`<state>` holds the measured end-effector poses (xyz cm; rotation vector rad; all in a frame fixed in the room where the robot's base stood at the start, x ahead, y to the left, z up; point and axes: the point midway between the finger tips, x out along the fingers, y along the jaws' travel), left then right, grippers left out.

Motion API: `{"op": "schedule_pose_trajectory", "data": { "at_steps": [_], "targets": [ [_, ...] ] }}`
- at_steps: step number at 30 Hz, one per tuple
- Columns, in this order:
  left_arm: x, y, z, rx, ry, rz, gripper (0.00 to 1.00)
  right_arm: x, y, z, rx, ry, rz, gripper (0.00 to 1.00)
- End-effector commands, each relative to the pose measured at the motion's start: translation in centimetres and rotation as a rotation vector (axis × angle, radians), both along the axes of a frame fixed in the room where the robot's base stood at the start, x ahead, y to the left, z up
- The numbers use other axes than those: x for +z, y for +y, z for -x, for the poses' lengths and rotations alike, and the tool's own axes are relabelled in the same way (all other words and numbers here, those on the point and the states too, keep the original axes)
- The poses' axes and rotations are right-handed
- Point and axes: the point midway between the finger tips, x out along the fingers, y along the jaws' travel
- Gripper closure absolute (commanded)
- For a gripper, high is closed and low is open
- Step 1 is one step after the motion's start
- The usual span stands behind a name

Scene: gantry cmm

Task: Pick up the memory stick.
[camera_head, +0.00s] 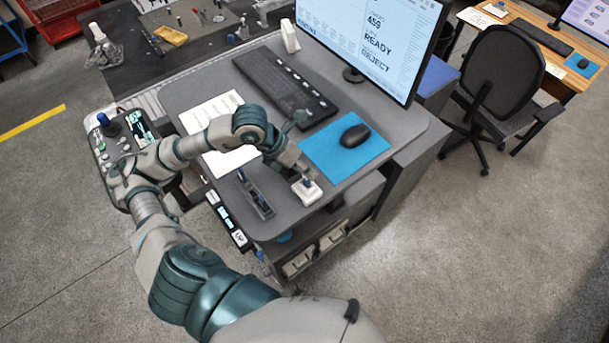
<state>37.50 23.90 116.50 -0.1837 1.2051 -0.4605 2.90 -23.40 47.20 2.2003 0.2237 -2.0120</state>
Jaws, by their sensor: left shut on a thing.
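My left gripper (304,177) reaches over the front part of the grey desk, shut on a small blue piece that looks like the memory stick (307,182). The stick is small and partly hidden by the fingers. It is directly above a small white block (307,193) on the desk; I cannot tell whether it touches the block. My right gripper is not in view.
A dark narrow holder (256,195) with a blue piece lies left of the white block. A blue mat (343,153) with a black mouse (355,135) is to the right. A keyboard (285,84), paper sheets (219,113) and monitor (372,40) stand behind.

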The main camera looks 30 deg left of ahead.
Motion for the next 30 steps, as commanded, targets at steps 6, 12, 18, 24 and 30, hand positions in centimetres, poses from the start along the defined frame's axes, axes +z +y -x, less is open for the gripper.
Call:
{"op": "schedule_pose_trajectory", "data": {
  "at_steps": [6, 12, 18, 24, 30],
  "targets": [
    [-0.1, -0.2, 0.0, 0.0, 0.002, -0.01, 0.86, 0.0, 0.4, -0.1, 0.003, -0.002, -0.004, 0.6],
    [-0.1, -0.2, 0.0, 0.001, 0.0, -0.005, 0.94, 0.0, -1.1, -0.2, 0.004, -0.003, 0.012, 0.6],
    [0.0, -0.1, -0.1, 0.0, -0.002, -0.001, 0.95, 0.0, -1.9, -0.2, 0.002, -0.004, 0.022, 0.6],
    [0.9, -0.1, -0.1, 0.0, -0.006, -0.001, 0.95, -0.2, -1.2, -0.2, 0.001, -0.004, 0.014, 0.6],
    [3.3, -0.2, -0.1, 0.0, -0.008, 0.0, 0.95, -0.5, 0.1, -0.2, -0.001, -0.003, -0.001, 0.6]
  ]
}}
